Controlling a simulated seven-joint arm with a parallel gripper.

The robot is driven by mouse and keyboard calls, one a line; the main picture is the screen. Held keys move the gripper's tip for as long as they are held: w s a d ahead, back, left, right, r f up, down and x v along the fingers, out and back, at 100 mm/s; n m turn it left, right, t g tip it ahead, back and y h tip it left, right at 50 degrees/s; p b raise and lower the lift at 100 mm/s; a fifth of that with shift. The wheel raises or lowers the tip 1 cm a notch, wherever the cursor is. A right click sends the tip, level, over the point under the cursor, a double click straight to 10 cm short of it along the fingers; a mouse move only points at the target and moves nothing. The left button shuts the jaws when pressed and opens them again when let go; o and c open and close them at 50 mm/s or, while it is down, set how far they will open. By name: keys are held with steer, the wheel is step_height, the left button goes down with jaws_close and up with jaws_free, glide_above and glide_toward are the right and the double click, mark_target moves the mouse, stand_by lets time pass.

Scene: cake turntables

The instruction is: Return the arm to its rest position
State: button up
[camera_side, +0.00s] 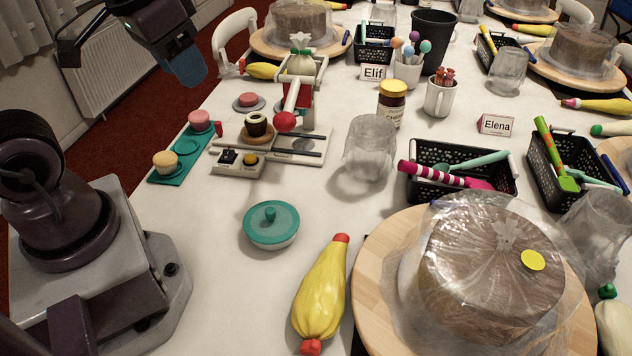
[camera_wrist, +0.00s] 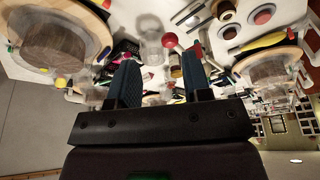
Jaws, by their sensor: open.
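My gripper (camera_side: 190,72) is raised in the upper left of the side view, above the floor at the table's left edge. Its blue fingertips point down and to the right. In the wrist view the two blue fingers of my gripper (camera_wrist: 160,82) stand apart with nothing held between them. The wrist view looks across the table, which appears upside down. The red ball of the lever press (camera_wrist: 170,41) shows beyond the fingers there.
Nearest my base are a teal tray (camera_side: 184,147) with small cakes, the lever press (camera_side: 300,75) and a teal-lidded bowl (camera_side: 271,228). A yellow piping bag (camera_side: 322,295) and a wrapped cake (camera_side: 490,265) on a wooden turntable (camera_side: 375,290) lie front right. A chair (camera_side: 236,35) stands behind.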

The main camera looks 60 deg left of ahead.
steer(key=shift+m+t+h, duration=0.3)
steer(key=shift+m+t, duration=0.6)
steer(key=d+r, duration=0.1)
steer(key=s+d+r, duration=0.1)
steer(key=d, duration=0.1)
steer(key=shift+s+d+r, duration=0.1)
steer(key=shift+s+r, duration=0.1)
steer(key=shift+r, duration=0.2)
